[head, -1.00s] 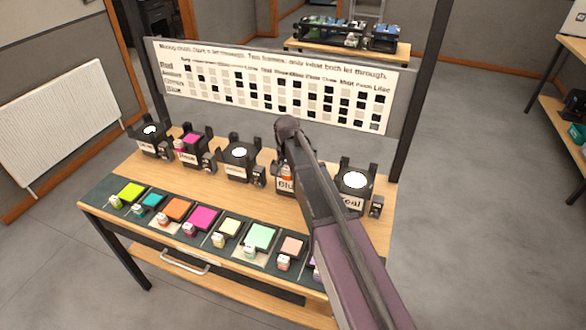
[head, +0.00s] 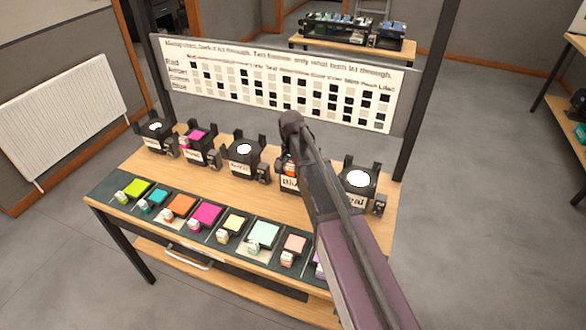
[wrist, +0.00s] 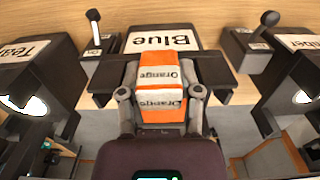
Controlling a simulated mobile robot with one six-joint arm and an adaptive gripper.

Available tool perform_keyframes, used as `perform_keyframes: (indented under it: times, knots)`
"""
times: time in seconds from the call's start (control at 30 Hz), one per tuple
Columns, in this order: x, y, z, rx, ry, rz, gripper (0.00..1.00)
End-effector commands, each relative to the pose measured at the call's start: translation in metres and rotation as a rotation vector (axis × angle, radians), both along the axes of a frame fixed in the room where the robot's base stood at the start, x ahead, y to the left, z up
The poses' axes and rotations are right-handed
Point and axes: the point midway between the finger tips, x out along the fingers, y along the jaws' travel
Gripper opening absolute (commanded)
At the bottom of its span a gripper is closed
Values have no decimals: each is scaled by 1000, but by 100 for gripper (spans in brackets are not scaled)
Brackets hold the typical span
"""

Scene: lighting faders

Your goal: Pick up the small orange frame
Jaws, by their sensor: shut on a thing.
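My gripper (wrist: 161,94) is shut on the small orange frame (wrist: 161,76), whose orange-and-white block reads "Orange" in the wrist view. The block is upside down there and sits between the two fingers, directly in front of the black lamp labelled Blue (wrist: 163,38). In the head view a sliver of orange (head: 291,168) shows beside my arm at the Blue lamp (head: 290,183). My arm hides most of that lamp and the gripper. I cannot tell whether the frame is in the lamp's slot or just above it.
A Teal lamp (head: 357,183) stands right of Blue, an Amber lamp (head: 243,160) left. One lamp holds a magenta frame (head: 197,135). Several coloured frames lie along the front, including a larger orange one (head: 180,205). A chart board (head: 290,95) stands behind.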

Motion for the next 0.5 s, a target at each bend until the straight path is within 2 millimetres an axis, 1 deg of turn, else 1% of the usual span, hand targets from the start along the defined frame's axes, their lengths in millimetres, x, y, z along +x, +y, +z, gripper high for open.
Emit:
perform_keyframes:
  times: [0.03, 0.5]
  knots:
    - [0, 0, 7, 0, 0, 0, 0]
    - [0, 0, 56, 0, 0, 0, 0]
